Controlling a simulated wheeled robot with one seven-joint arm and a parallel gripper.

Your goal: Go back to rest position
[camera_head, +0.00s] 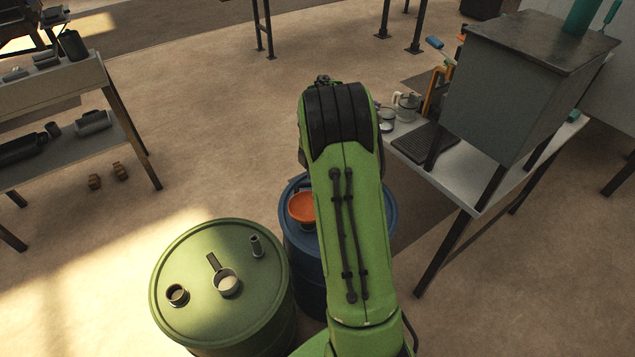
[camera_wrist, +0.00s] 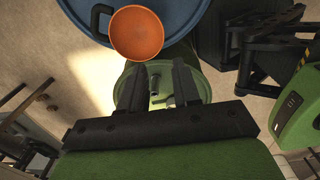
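My gripper (camera_wrist: 160,84) shows in the wrist view with its two dark fingers apart and nothing between them. The green drum top and a small upright item (camera_wrist: 154,86) show through the gap, farther off. In the head view my green arm reaches forward and hides the gripper. An orange bowl (camera_head: 302,207) sits on a blue drum (camera_head: 299,246), partly hidden by my arm. In the wrist view the bowl (camera_wrist: 137,34) lies beyond the fingertips, clear of them, with a dark handle.
A green drum (camera_head: 200,250) at the lower left carries a small cup (camera_head: 178,295), a handled cup (camera_head: 228,283) and a small cylinder (camera_head: 256,246). A table (camera_head: 473,184) with a large grey box (camera_head: 510,85) stands right. A shelf (camera_head: 60,80) stands left; open floor lies between.

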